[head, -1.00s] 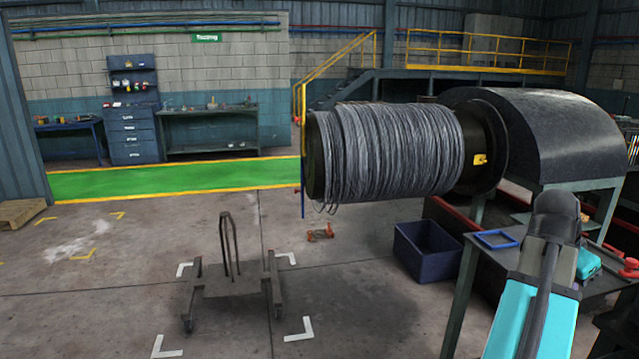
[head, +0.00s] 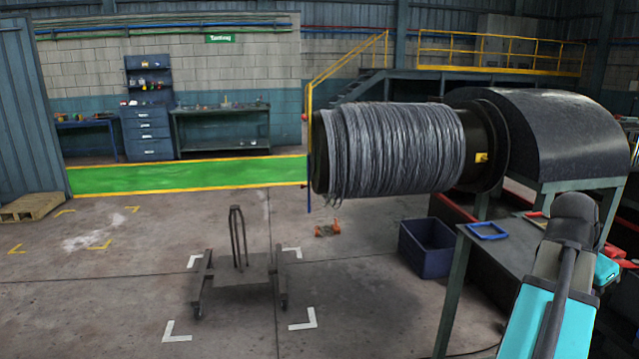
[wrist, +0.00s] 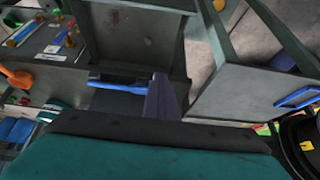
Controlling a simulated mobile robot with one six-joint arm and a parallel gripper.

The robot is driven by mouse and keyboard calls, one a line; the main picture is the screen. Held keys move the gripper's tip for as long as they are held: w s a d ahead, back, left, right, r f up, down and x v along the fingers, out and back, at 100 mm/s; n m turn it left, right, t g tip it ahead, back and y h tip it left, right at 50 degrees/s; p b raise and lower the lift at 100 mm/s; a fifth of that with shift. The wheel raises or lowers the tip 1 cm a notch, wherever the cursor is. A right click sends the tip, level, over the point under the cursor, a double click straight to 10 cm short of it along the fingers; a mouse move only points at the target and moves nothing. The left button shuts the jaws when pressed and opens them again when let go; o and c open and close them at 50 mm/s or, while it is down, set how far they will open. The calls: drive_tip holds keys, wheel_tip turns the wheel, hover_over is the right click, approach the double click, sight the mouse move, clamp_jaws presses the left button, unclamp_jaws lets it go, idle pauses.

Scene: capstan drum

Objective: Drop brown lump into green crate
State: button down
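I cannot make out a brown lump or a green crate in either view. The only crate-like box I see clearly is a dark blue crate (head: 427,262) on the floor, right of centre in the head view. My teal and grey arm reaches up along the right edge of the head view, beside the work table (head: 510,250). My gripper's fingertips do not show there. I cannot see whether anything is held.
A blue frame-like tray (head: 487,230) lies on the table. A low metal cart (head: 238,285) stands on the floor, with a small orange item (head: 327,230) behind it. The floor at left is largely clear.

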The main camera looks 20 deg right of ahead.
drive_tip(key=w+a+f+n+y, duration=0.1)
drive_tip(key=w+a+f+n, duration=0.1)
drive_tip(key=w+a+f, duration=0.4)
drive_tip(key=w+a+f+n+y, duration=0.1)
drive_tip(key=w+a+f+n, duration=0.15)
drive_tip(key=w+f, duration=0.65)
drive_tip(key=w+a+f+n+y, duration=0.1)
drive_tip(key=w+a+f, duration=0.2)
drive_tip(key=a+f, duration=0.3)
drive_tip(key=w+a+f+n+g, duration=0.1)
drive_tip(key=w+a+f, duration=0.2)
drive_tip(key=a+f, duration=0.25)
drive_tip(key=w+a+f+n+y, duration=0.1)
drive_tip(key=w+a+f+n, duration=0.15)
drive_tip(key=a+f, duration=0.4)
drive_tip(key=s+a+f+n+g, duration=0.2)
drive_tip(key=s+a+f+n, duration=0.15)
drive_tip(key=a+f, duration=1.25)
drive_tip(key=s+a+f+n+g+y, duration=0.1)
drive_tip(key=s+a+f+n, duration=0.7)
drive_tip(key=s+a+f, duration=0.6)
drive_tip(key=shift+s+a+f+y, duration=0.25)
drive_tip(key=shift+a+f+y, duration=0.15)
drive_tip(key=shift+a+f, duration=0.35)
